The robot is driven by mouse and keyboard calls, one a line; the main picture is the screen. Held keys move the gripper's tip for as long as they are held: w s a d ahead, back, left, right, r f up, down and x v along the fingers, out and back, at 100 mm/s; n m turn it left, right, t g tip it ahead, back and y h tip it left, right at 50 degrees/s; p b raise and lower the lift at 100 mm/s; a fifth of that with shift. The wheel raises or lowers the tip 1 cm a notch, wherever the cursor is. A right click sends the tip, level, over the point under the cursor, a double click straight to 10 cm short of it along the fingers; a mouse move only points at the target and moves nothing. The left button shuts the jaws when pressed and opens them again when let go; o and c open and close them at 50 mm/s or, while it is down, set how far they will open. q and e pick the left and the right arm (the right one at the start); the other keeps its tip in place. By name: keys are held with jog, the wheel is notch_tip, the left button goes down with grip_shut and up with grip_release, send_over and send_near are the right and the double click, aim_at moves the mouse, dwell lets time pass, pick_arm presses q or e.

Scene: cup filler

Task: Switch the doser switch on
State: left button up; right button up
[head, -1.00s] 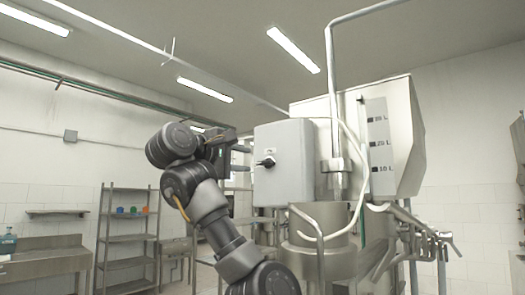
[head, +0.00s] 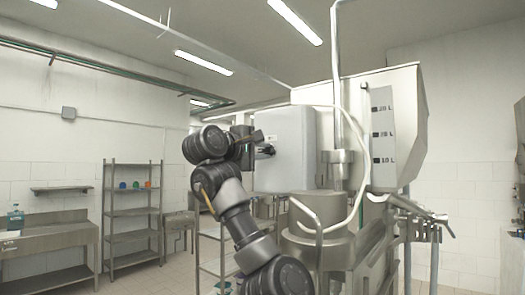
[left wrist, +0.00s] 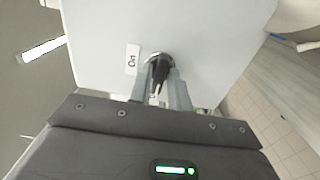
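The doser switch is a dark knob (head: 265,151) on the left face of a grey box (head: 288,148). In the left wrist view the knob (left wrist: 158,68) sits beside a white label reading "On" (left wrist: 132,59). My left gripper (head: 260,143) is at the switch, with its fingers pointing at the box. In the left wrist view its two fingers (left wrist: 161,84) stand on either side of the knob's handle. I cannot tell whether they press on it. My right gripper is not in view.
The box is beside a large steel hopper (head: 405,135) with litre marks, a vertical pipe (head: 335,75) and a curved pale hose (head: 365,150). A steel shelf rack (head: 133,212) and a sink counter (head: 50,236) stand at the far left.

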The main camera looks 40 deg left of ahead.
pick_arm(q)
grip_shut()
jog(key=shift+d, duration=0.15)
jog(key=shift+f, duration=0.1)
jog(key=shift+f+m+b, duration=0.15)
jog(key=shift+m+b, duration=0.25)
jog(key=shift+b, duration=0.3)
jog(key=m+b, duration=0.6)
jog(key=b, duration=0.1)
jog(key=shift+m+b, duration=0.3)
jog(key=m+b, duration=0.3)
jog(key=m, duration=0.2)
jog(key=shift+a+b, duration=0.2)
jog(key=shift+b, duration=0.2)
jog(key=m+b, duration=0.2)
jog(key=m, duration=0.3)
jog(key=shift+r, duration=0.2)
jog(key=shift+m, duration=0.4)
